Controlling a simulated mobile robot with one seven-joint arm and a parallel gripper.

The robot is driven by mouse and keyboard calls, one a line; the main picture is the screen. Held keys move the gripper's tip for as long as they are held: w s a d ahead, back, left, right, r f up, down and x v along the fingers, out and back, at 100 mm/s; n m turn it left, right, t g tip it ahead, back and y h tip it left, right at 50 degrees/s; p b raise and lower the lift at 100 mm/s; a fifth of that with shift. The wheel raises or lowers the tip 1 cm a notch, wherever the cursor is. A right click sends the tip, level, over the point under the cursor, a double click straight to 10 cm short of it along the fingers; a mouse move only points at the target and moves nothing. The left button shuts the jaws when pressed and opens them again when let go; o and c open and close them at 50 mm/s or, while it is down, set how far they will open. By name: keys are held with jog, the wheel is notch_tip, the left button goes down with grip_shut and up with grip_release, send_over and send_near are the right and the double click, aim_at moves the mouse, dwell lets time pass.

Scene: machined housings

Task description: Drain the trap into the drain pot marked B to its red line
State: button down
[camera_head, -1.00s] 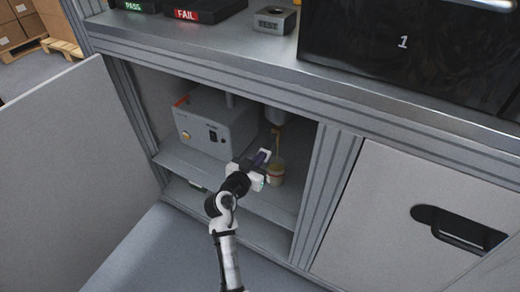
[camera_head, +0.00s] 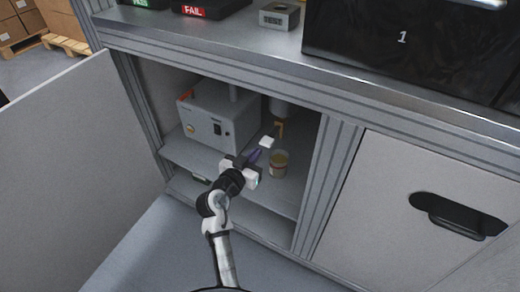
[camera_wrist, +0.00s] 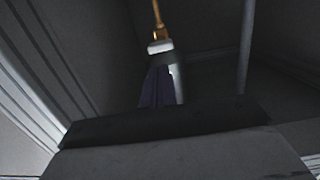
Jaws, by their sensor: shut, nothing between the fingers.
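The trap (camera_head: 278,108) hangs at the back right of the open cabinet, with a brass drain valve (camera_head: 280,128) below it. The brass part also shows at the top of the wrist view (camera_wrist: 157,12). A small pot (camera_head: 279,167) with a yellowish top stands on the shelf under the valve. I cannot read its mark or make out a red line or level. My gripper (camera_head: 266,143) is shut and empty, its pale tip just left of the valve and above the pot's left side. I cannot tell whether it touches the valve. The fingers show in the wrist view (camera_wrist: 160,50).
A grey pump box (camera_head: 215,120) stands on the shelf (camera_head: 190,158) left of the trap. The open door (camera_head: 60,170) is at left, and a cabinet post (camera_head: 318,185) bounds the opening at right. The bench top (camera_head: 230,35) overhangs the opening.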

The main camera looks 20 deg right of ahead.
jog(key=v, duration=0.2)
jog(key=f+b+v, duration=0.1)
jog(key=v, duration=0.2)
jog(key=shift+s+a+f, duration=0.1)
jog(key=shift+s+a, duration=0.1)
jog(key=shift+a, duration=0.05)
